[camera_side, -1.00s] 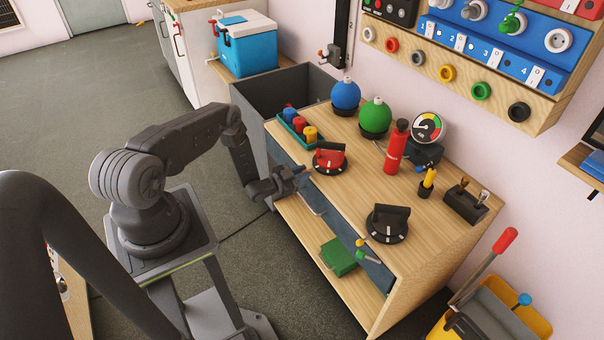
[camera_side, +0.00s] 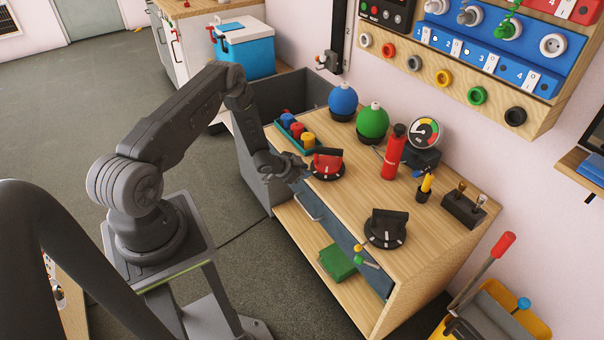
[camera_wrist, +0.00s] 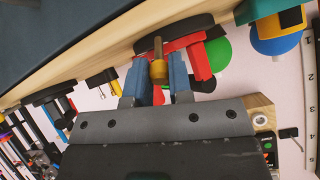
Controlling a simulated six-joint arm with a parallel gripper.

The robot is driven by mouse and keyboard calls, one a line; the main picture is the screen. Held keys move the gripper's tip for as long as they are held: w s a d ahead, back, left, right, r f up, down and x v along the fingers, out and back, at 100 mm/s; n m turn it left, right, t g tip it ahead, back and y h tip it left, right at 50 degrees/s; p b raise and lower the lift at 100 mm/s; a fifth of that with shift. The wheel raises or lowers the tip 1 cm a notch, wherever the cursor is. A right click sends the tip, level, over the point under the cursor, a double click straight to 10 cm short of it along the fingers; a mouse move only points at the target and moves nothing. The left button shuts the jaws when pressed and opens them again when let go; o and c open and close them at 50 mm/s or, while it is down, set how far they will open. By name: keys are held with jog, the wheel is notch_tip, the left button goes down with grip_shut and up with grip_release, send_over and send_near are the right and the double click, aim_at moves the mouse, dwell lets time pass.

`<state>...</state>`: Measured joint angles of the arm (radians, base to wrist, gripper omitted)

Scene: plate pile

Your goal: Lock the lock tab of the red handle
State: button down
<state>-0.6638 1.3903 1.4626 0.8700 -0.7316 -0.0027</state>
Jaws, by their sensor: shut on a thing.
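The red handle (camera_side: 326,160) sits on a round black base (camera_side: 326,175) near the front edge of the wooden bench. In the wrist view the red handle (camera_wrist: 199,64) shows just beyond my fingertips, with a small brass-coloured lock tab (camera_wrist: 158,66) in front of it. My gripper (camera_wrist: 158,80) has its two blue-grey fingers on either side of this tab and is shut on it. In the side view my gripper (camera_side: 304,174) is close to the left of the red handle. The tab cannot be made out there, and finger contact is hard to see.
A teal tray (camera_side: 298,137) with coloured pieces stands just behind the handle. Blue (camera_side: 343,99) and green (camera_side: 372,121) round objects, a red cylinder (camera_side: 393,153) and a black handle (camera_side: 386,226) stand on the bench. Bare wood lies between the two handles.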

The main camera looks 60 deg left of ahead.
jog(key=shift+w+r+g, duration=0.1)
jog(key=shift+w+g, duration=0.05)
jog(key=shift+g, duration=0.35)
jog(key=c, duration=1)
grip_release()
jog(key=v, duration=1.4)
jog(key=shift+w, duration=0.1)
